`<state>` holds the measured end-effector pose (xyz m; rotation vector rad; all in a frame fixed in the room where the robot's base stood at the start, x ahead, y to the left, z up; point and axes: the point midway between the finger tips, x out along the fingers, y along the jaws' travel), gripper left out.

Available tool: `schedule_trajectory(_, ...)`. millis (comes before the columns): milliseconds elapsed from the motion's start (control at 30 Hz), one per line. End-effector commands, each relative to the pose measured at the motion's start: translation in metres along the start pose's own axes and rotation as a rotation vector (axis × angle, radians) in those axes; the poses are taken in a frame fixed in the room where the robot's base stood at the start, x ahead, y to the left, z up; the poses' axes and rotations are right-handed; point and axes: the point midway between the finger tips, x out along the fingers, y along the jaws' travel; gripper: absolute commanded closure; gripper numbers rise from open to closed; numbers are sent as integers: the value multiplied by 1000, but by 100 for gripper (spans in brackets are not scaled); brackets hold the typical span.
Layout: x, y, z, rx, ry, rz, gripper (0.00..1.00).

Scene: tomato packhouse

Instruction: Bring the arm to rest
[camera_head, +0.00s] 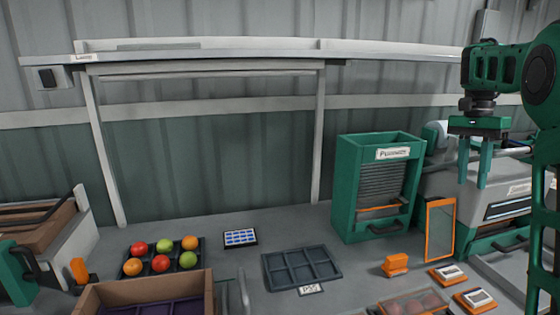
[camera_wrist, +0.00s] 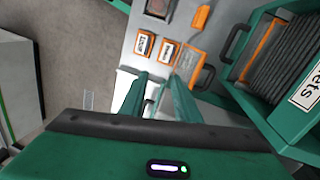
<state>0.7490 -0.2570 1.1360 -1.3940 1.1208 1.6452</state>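My gripper (camera_head: 474,182) hangs at the upper right in the head view, fingers pointing down, in front of the right end of the bench. Its two green fingers stand apart with a gap between them and nothing held. In the wrist view the gripper (camera_wrist: 158,82) also shows its fingers apart and empty, above a pale surface. My green arm comes in from the right edge of the head view and hides part of the machine behind it.
A green cabinet (camera_head: 343,190) with a shutter stands left of my gripper. An orange-framed panel (camera_head: 440,230) stands close below. A grey tray (camera_head: 270,275), a tray of tomatoes (camera_head: 200,262) and a cardboard box (camera_head: 150,285) are further left. An overhead rail (camera_head: 250,57) spans the back.

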Motion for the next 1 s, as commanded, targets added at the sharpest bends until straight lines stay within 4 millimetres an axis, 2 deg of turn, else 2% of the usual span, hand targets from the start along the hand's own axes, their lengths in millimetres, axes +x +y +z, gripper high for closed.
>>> schedule_trajectory(33,5,19,7,-28,-3,-10,71)
schedule_trajectory(100,15,42,16,-72,-2,-23,71)
schedule_trajectory(367,64,119,62,-244,13,-68,71)
schedule_trajectory(600,125,181,118,-409,41,-112,71)
schedule_trajectory(800,180,219,166,-537,68,-141,71)
schedule_trajectory(1000,212,237,192,-608,87,-156,71)
